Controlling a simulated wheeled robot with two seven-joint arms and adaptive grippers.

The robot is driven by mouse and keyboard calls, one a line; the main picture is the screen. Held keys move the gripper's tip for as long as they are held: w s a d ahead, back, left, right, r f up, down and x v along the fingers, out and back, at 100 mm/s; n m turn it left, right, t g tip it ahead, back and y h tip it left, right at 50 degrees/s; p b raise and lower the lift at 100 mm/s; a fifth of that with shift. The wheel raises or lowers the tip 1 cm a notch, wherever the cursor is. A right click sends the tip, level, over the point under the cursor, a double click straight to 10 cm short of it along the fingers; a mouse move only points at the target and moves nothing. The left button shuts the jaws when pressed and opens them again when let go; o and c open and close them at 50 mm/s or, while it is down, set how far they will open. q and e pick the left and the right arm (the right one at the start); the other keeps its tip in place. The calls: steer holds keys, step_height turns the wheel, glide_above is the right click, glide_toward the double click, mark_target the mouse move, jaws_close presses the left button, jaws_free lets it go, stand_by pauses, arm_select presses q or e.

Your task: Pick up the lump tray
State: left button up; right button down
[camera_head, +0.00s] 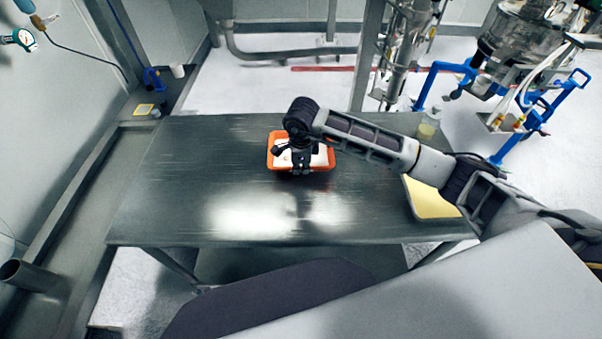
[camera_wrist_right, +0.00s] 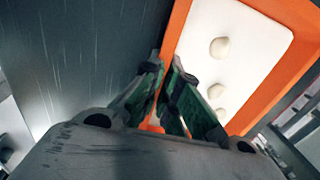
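The lump tray (camera_head: 273,160) is a shallow orange tray with a white inside, flat on the dark metal table. In the right wrist view its orange wall (camera_wrist_right: 283,88) surrounds a white floor with several pale round lumps (camera_wrist_right: 219,47). My right gripper (camera_head: 301,172) reaches down over the tray from the right and hides part of its middle and near edge. In the right wrist view, the fingers of the right gripper (camera_wrist_right: 166,72) are close together, one on each side of the orange rim, which shows between them. My left gripper is not in view.
The dark metal table (camera_head: 170,190) is mostly clear left of the tray. A yellow tray (camera_head: 432,198) lies at the right edge under my right arm, and a bottle (camera_head: 428,126) stands at the far right corner. A machine (camera_head: 520,45) with blue supports stands behind.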

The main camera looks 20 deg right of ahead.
mark_target(301, 179)
steer(key=shift+f+p, duration=0.35)
steer(key=shift+f, duration=1.5)
steer(key=shift+f, duration=0.15)
steer(key=c, duration=1.6)
jaws_free()
steer(key=shift+c, duration=0.2)
steer(key=shift+r, duration=0.25)
step_height(301, 179, up, 12)
steer(key=s+b, duration=0.1)
steer(key=b, duration=0.1)
steer(key=shift+s+a+f, duration=0.15)
steer(key=shift+s+a, duration=0.1)
steer(key=shift+s, duration=0.05)
